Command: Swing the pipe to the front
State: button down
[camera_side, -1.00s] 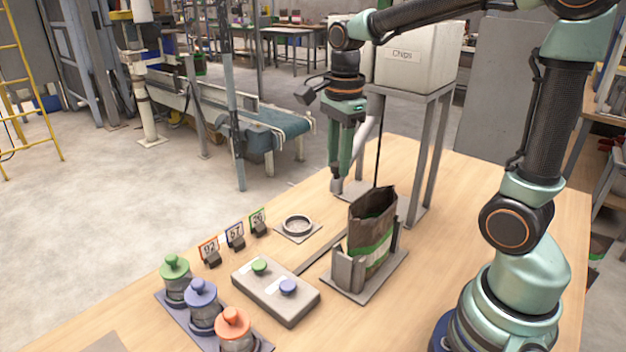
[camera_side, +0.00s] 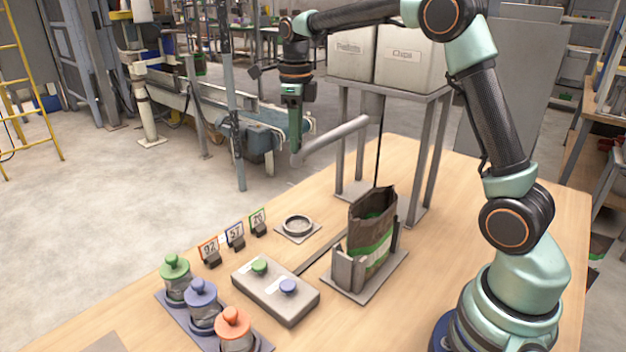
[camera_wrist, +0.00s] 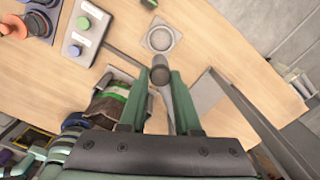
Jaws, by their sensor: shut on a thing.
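The grey pipe (camera_side: 335,138) reaches out from under the bins to the left, past the stand's near leg, with its free end low at the left. My gripper (camera_side: 296,150) is shut on the pipe's free end, in the air beyond the table's back left edge in the side view. In the wrist view the pipe's end (camera_wrist: 160,70) sits between the two green fingers of my gripper (camera_wrist: 159,82). The open brown bag (camera_side: 371,228), with a green band, stands upright in a grey holder (camera_side: 352,272) on the table. The pipe's end is well away from the bag.
Bins marked "Pellets" (camera_side: 352,52) and "Chips" (camera_side: 408,58) sit on a grey stand (camera_side: 432,140). A ring plate (camera_side: 298,226), number cards (camera_side: 234,236), a button box (camera_side: 275,290) and knobbed jars (camera_side: 203,305) stand at the front left. A thin dark rod rises behind the bag.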

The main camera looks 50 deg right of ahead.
jog(key=shift+w+d+m, duration=0.15)
jog(key=shift+w+m, duration=0.15)
jog(key=shift+w, duration=0.1)
jog(key=shift+d, duration=0.1)
jog(key=c, duration=0.6)
grip_release()
jog(key=shift+r, duration=0.15)
notch_tip(320, 180, up, 12)
jog(key=shift+s, duration=0.15)
